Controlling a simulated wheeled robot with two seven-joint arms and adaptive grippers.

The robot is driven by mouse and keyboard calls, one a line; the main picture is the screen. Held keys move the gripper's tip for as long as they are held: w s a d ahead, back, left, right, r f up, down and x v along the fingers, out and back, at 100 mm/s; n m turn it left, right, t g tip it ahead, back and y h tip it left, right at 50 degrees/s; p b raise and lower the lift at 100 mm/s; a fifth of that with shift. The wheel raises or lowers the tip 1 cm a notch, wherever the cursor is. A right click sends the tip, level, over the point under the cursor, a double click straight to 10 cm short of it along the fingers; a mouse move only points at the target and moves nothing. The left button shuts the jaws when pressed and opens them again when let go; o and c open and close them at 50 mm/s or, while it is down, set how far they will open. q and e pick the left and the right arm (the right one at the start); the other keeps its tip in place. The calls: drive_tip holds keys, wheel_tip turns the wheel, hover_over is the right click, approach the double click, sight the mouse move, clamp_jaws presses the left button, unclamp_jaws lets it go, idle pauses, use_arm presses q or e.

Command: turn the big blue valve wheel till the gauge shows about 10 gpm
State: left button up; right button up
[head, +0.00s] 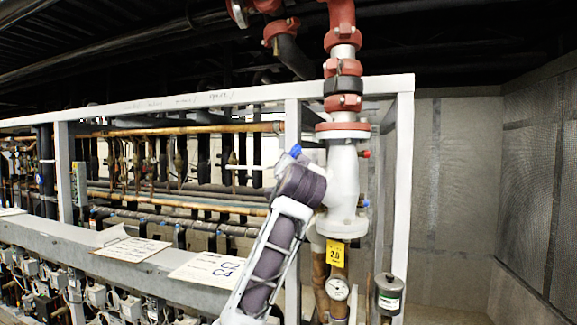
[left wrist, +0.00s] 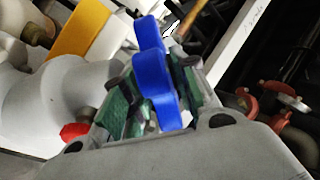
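The blue valve wheel (left wrist: 158,80) shows large in the left wrist view, seen nearly edge-on. In the head view only a small blue part of it (head: 295,151) shows past my wrist. My left gripper (left wrist: 157,98) has its green-padded fingers on either side of the wheel, close against it. In the head view my left arm hides these fingers. A yellow panel (head: 335,252) on the pipe appears to read 2.0. A round white dial gauge (head: 338,289) sits below it, its needle too small to read. My right gripper is not in view.
A thick white pipe (head: 343,175) with red couplings (head: 343,103) stands by the wheel. The white rack frame (head: 403,180) rises to its right. A grey canister (head: 389,294) stands low at the right. Papers (head: 206,268) lie on the left ledge. The far right is open.

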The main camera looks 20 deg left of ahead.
use_arm(q)
drive_tip(key=v, duration=0.9)
drive_tip(key=shift+s+d, duration=0.15)
drive_tip(key=shift+s, duration=0.2)
drive_tip(key=shift+f, duration=0.2)
